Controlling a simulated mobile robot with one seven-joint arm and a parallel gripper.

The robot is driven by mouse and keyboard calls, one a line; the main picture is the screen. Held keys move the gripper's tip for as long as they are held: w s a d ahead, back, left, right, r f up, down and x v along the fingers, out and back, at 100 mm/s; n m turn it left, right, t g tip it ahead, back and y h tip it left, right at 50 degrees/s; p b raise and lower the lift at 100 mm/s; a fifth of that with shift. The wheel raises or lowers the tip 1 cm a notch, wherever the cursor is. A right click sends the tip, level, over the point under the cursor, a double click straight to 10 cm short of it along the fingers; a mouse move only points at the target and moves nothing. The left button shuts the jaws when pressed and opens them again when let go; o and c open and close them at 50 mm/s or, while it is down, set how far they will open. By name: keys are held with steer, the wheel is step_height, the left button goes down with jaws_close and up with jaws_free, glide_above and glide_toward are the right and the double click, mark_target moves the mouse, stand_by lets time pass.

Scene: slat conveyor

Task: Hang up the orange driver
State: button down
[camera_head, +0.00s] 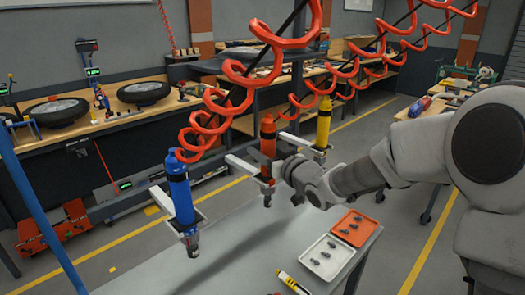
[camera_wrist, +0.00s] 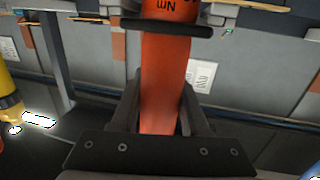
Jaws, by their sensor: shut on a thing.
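The orange driver (camera_head: 268,138) hangs upright above the bench, on the far side of my wrist in the head view. My gripper (camera_head: 275,168) is shut on its body; in the wrist view the fingers (camera_wrist: 162,112) stand on both sides of the orange body (camera_wrist: 165,75), below a black band. A white bracket (camera_head: 243,166) reaches to the driver's lower part; my wrist hides part of that area, and I cannot tell whether the driver rests in it. The driver's top lies outside the wrist view.
The blue driver (camera_head: 180,192) sits in a white bracket at left, and the yellow driver (camera_head: 324,124) hangs at right. Orange coiled hoses (camera_head: 240,75) hang overhead. The grey bench (camera_head: 240,240) carries a white tray (camera_head: 309,270) and an orange tray (camera_head: 372,222) with small parts.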

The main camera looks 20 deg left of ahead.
steer(key=shift+c, duration=1.6)
jaws_free()
steer(key=shift+f, duration=0.1)
steer(key=shift+f, duration=0.1)
steer(key=shift+d, duration=0.1)
steer(key=v, duration=1.7)
steer(key=shift+b, duration=0.3)
steer(key=shift+d, duration=0.15)
